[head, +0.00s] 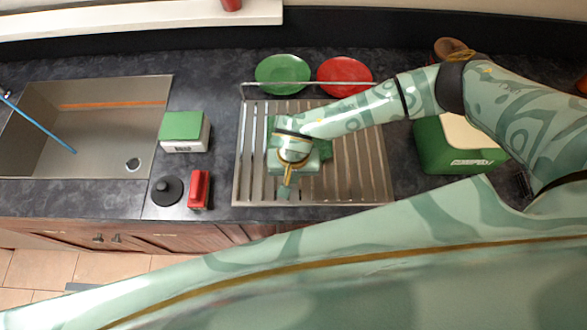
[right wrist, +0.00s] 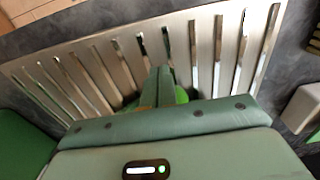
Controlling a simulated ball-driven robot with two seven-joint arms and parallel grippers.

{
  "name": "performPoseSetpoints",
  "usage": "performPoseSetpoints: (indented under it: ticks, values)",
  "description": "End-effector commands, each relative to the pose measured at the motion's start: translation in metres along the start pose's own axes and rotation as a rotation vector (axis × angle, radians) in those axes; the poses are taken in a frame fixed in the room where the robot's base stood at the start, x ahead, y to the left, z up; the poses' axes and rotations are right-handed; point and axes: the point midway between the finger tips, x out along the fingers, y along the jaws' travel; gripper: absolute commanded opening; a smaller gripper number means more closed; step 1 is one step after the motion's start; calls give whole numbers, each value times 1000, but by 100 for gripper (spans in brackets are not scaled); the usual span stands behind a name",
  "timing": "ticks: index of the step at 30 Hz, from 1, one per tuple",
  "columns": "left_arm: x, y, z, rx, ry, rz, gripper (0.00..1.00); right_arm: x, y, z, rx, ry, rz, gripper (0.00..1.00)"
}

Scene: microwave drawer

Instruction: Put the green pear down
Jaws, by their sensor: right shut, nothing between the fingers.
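My right gripper (head: 284,191) is over the metal slatted drying rack (head: 350,180) in the head view, fingers pointing down toward its front part. In the right wrist view its fingers (right wrist: 158,75) are together and hold nothing. A bright green rounded surface (right wrist: 181,95) shows just beside and behind the fingers, low over the rack. It looks like the green pear, but the fingers and gripper body hide most of it. I cannot tell whether it touches the fingers. In the head view the pear is not clearly visible under my arm. My left gripper is not in view.
A green plate (head: 283,72) and a red plate (head: 345,75) stand behind the rack. Left are a green-lidded box (head: 184,130), a red item (head: 199,188), a black round lid (head: 167,191) and the sink (head: 100,130). A green box (head: 450,150) stands right.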

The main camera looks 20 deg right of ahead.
Motion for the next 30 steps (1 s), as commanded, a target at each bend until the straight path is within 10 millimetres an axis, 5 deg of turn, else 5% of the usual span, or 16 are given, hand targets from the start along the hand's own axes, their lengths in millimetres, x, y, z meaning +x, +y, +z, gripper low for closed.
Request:
performPoseSetpoints:
  ticks: [15, 23, 30]
  values:
    - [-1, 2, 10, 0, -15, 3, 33, 0, 0, -12, -1, 0, -1, 0]
    - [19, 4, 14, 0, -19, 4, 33, 3, 0, -46, 0, 2, 0, 0]
    - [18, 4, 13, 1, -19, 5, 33, 0, 0, -49, 0, 0, 0, 0]
